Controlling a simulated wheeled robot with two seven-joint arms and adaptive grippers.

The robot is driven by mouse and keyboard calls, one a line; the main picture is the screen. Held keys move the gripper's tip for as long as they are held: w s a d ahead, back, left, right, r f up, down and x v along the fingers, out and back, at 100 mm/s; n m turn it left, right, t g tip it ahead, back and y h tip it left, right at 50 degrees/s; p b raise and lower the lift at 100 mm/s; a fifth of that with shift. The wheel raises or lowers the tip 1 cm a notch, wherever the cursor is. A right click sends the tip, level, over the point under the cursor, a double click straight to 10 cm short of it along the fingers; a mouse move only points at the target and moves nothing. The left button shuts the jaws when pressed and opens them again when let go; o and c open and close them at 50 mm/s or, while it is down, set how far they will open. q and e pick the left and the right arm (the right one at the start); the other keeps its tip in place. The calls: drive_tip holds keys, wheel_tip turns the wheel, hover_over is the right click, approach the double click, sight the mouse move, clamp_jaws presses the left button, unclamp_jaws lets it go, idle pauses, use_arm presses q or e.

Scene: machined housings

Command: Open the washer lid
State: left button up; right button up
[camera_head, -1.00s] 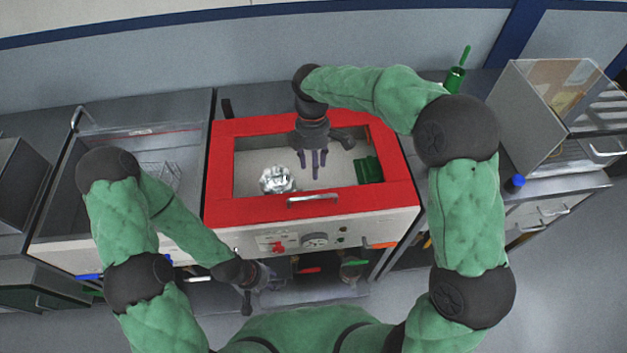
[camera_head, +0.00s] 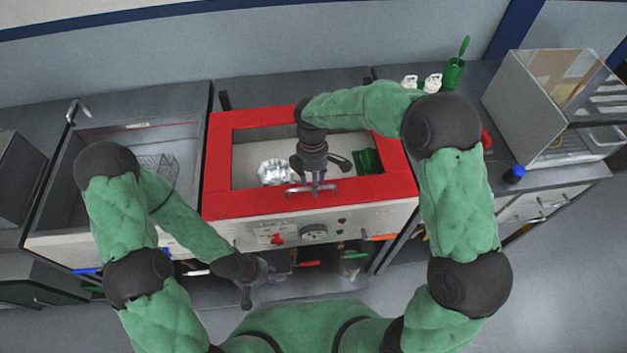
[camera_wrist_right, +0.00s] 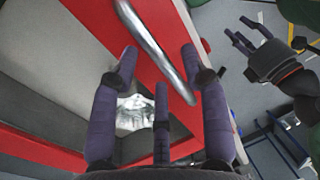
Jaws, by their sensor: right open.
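The washer (camera_head: 365,222) has a red-framed lid (camera_head: 222,150) that lies flat over its top, with a wide window. A metal bar handle (camera_head: 330,188) runs along the lid's front edge; it also shows in the right wrist view (camera_wrist_right: 150,42). My right gripper (camera_head: 317,190) is over this handle, fingers pointing down. In the right wrist view my right gripper (camera_wrist_right: 158,60) is open, with the bar ahead between its spread fingers; I cannot tell whether they touch it. My left gripper (camera_head: 250,298) hangs low in front of the washer, empty, its fingers apart.
A shiny metal housing (camera_head: 275,172) and a green part (camera_head: 367,161) show through the window. A sink (camera_head: 60,200) stands on the left. A grey cabinet (camera_head: 520,105), a blue-capped bottle (camera_head: 514,174) and a green cup (camera_head: 453,73) stand on the right counter.

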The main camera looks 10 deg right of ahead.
clamp_jaws()
drive_tip(key=shift+r, duration=0.1)
